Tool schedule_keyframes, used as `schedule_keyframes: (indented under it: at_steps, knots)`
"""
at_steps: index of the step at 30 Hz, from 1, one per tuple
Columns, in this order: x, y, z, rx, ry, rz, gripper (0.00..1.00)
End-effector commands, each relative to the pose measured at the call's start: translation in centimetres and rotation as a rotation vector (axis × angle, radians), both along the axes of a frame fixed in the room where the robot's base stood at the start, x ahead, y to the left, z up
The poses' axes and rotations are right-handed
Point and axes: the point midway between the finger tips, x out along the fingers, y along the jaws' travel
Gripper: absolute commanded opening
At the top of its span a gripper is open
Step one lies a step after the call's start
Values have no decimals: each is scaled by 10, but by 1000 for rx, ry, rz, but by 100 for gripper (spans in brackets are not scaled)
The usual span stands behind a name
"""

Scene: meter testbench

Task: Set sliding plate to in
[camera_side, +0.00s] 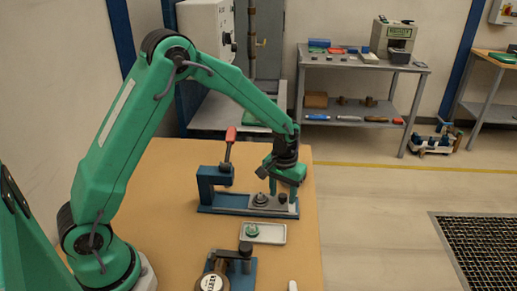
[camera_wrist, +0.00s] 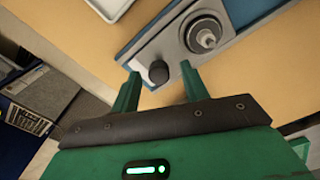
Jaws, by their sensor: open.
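The blue fixture (camera_side: 215,208) stands on the wooden table with a red-handled clamp (camera_side: 230,140) at its left end. The grey sliding plate (camera_side: 270,206) lies along its right part and carries a round metal piece (camera_side: 261,198). In the wrist view the plate (camera_wrist: 170,47) shows the metal piece (camera_wrist: 205,35) and, at its near end, a black knob (camera_wrist: 158,72). My gripper (camera_wrist: 160,70) is open, pointing down, with the knob between its fingertips and a gap on each side. It also shows over the plate's right end in the side view (camera_side: 277,186).
A white tray (camera_side: 272,236) with a small green-topped part lies in front of the fixture. A dial gauge (camera_side: 211,282) on a blue stand is nearer the front. The table's right edge is close beside the fixture.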

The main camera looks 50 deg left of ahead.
Motion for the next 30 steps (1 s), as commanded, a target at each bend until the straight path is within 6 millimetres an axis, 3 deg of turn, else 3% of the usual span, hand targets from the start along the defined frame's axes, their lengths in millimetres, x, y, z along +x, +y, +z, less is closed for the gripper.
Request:
schedule_keyframes:
  at_steps: [7,14,22,30]
  knots:
    - [0,0,-1,0,0,0,45]
    - [0,0,0,0,0,0,0]
    - [-3,4,0,0,-1,1,0]
    - [-25,29,0,0,-1,5,0]
